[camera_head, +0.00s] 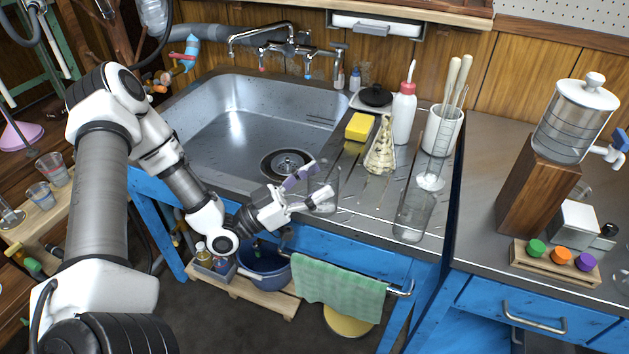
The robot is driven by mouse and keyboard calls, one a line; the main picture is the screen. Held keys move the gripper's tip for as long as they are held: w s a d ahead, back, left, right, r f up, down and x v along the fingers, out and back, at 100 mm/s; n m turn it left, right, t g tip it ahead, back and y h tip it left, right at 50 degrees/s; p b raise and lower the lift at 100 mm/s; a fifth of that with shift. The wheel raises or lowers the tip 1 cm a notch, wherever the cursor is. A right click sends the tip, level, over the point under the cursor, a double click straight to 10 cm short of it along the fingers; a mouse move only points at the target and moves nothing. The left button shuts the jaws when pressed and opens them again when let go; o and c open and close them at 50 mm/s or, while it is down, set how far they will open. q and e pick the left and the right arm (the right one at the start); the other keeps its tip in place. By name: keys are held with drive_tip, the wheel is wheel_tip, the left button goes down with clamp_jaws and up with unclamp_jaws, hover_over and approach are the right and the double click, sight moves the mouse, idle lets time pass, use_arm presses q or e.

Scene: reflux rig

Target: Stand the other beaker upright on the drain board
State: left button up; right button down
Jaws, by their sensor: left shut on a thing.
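My left gripper (315,185) is shut on a clear glass beaker (328,190) at the front edge of the drain board (375,195), just right of the sink. The beaker looks about upright; whether its base touches the board I cannot tell. A second clear glass beaker (412,217) stands upright on the front right of the drain board, apart from the gripper. My right gripper is not in view.
The sink (235,125) lies left of the board. A green towel (340,287) hangs below the front edge.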

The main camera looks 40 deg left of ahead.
use_arm(q)
drive_tip(key=o, duration=1.2)
drive_tip(key=shift+f, duration=0.1)
drive_tip(key=shift+o, duration=0.2)
drive_tip(key=v, duration=0.7)
drive_tip(key=shift+s+a, duration=0.15)
drive_tip(key=shift+s, duration=0.05)
drive_tip(key=shift+f, duration=0.1)
